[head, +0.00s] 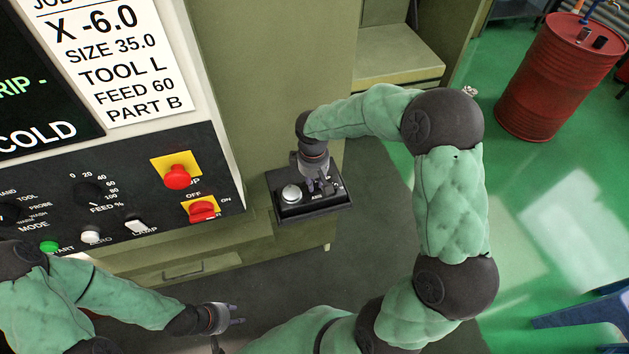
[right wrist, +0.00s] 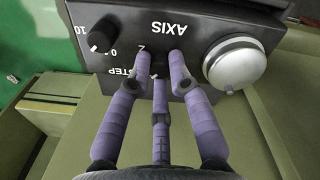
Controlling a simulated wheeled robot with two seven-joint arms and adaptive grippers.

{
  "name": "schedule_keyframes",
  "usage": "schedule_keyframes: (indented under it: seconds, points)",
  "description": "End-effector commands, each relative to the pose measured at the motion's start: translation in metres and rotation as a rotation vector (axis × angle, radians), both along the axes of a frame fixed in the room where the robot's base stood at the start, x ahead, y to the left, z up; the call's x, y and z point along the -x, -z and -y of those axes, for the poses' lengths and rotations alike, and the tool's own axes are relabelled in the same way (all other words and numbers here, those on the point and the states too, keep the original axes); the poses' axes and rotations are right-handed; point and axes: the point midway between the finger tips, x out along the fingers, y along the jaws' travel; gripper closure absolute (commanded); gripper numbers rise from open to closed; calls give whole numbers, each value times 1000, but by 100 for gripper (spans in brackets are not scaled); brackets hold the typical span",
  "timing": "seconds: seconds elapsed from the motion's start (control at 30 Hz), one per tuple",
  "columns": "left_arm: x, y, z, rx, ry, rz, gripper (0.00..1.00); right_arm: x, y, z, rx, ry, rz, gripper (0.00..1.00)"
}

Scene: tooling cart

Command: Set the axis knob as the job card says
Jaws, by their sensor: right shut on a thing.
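The job card (head: 105,55) at top left reads X -6.0, SIZE 35.0, TOOL L, FEED 60, PART B; its top line is cut off. A small black control box (head: 313,207) stands out from the cabinet front. My right gripper (head: 318,187) reaches down onto it. In the right wrist view, my right gripper (right wrist: 160,62) is shut on the dark axis knob, below the upside-down AXIS label. The fingers mostly hide the knob; a Z mark shows beside it, but the pointer direction cannot be told. My left gripper (head: 232,316) is open and empty at the lower middle.
The box also has a step knob (right wrist: 100,38) and a round silver dial (right wrist: 234,64), close beside the right fingers. The main panel carries a red stop button (head: 178,177) and a red switch (head: 203,211). A red barrel (head: 560,80) stands at upper right.

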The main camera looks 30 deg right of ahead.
Motion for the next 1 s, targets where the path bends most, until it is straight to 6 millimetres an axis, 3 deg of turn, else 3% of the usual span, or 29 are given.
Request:
schedule_keyframes:
  seconds: [0.07,0.1,0.2,0.63,1.0]
  points:
    - [0,0,0,0,0,0,60,0,1,0,0,-1,-1,100]
    - [0,0,0,0,0,0,60,0,1,0,0,-1,-1,77]
    - [0,0,0,0,0,0,60,0,1,0,0,-1,-1,56]
    - [0,0,0,0,0,0,60,-1,-7,0,1,-1,3,56]
    - [0,0,0,0,0,0,60,0,-75,-3,1,-1,5,56]
